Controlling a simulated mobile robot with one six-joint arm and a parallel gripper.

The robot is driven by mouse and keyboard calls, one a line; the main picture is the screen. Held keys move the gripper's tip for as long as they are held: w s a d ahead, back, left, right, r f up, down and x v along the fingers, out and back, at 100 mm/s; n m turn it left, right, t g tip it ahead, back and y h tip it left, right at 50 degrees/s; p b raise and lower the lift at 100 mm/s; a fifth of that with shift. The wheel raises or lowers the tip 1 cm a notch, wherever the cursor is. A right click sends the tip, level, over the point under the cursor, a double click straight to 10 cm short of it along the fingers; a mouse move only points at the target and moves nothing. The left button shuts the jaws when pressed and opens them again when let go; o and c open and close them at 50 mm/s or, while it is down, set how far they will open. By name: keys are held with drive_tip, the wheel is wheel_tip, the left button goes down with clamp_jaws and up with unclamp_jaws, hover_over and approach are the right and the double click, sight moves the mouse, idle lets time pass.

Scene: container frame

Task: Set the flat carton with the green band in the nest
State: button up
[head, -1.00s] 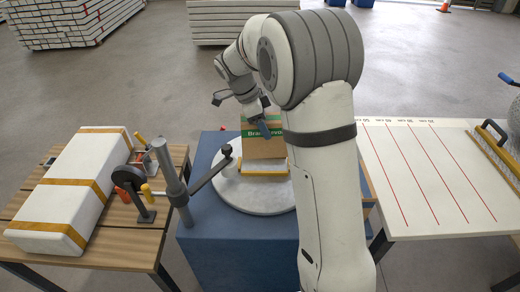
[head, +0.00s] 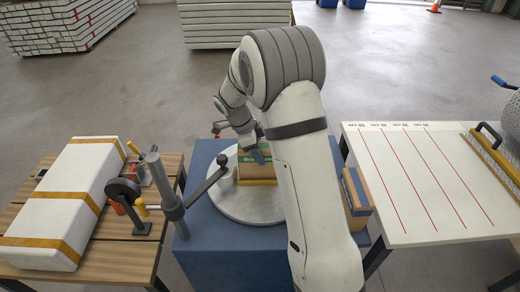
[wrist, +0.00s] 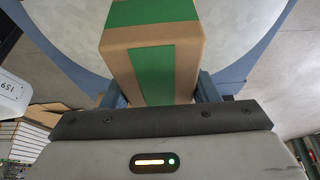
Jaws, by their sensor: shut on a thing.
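The nest (head: 256,182) shows as a yellow-edged holder on the round white disc (head: 235,206). The carton is at the nest, just above or in it; I cannot tell whether it touches. My arm hides their right side, and the nest does not show in the wrist view.
A lever arm (head: 205,184) on a grey post (head: 164,187) reaches over the disc's left edge. A white box with yellow bands (head: 73,190) lies on the left table. Another brown carton with a blue band (head: 355,190) stands right of my arm. The right table's ruled top (head: 410,180) is mostly clear.

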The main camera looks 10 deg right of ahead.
drive_tip(key=o, duration=1.7)
drive_tip(key=shift+c, duration=0.2)
